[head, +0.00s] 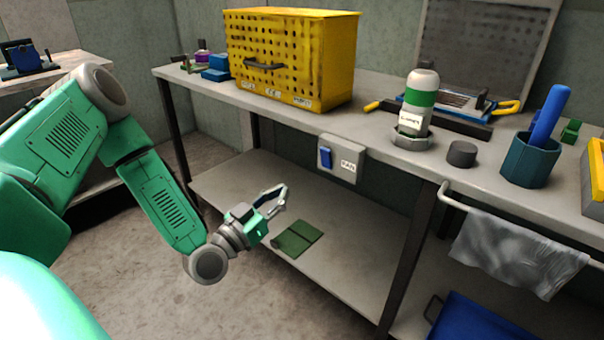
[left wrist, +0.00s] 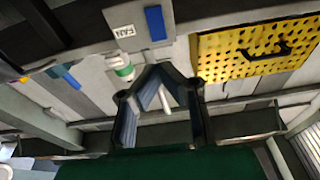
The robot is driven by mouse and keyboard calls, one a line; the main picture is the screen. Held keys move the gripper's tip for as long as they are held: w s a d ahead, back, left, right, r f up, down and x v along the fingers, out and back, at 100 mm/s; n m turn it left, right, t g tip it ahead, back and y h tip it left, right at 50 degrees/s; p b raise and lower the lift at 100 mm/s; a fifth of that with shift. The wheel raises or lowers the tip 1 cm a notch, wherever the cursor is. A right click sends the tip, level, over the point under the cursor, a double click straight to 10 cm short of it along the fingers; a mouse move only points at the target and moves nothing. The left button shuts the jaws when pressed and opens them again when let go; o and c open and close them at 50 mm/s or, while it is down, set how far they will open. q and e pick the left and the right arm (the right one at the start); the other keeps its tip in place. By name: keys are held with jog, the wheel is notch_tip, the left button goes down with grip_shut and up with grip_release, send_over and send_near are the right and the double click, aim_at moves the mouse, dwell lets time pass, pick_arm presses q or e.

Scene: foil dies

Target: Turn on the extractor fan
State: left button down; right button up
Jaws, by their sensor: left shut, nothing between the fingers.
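A light grey switch box (head: 342,160) with a blue rocker (head: 325,157) and a label reading FAN is fixed under the front edge of the workbench (head: 290,117). In the left wrist view the blue rocker (left wrist: 155,23) and the FAN label (left wrist: 124,31) show near the top, ahead of the fingers. My left gripper (head: 282,197) is shut and empty, below and to the left of the switch box and apart from it. Its fingers also show in the left wrist view (left wrist: 160,80). My right gripper is not in view.
A yellow perforated box (head: 290,60), a green-and-white bottle (head: 418,100) and a teal cup (head: 530,158) stand on the bench. A grey cloth (head: 520,250) hangs from a rail at the right. A folded green cloth (head: 297,238) lies on the lower shelf (head: 350,260). The space before the switch is clear.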

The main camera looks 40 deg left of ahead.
aim_at(324, 155)
pick_arm(q)
jog(key=b+x, duration=0.2)
jog(key=x, duration=1.1)
jog(key=shift+w+d+b, duration=0.1)
jog(key=shift+w+b, duration=0.05)
jog(key=shift+b, duration=0.15)
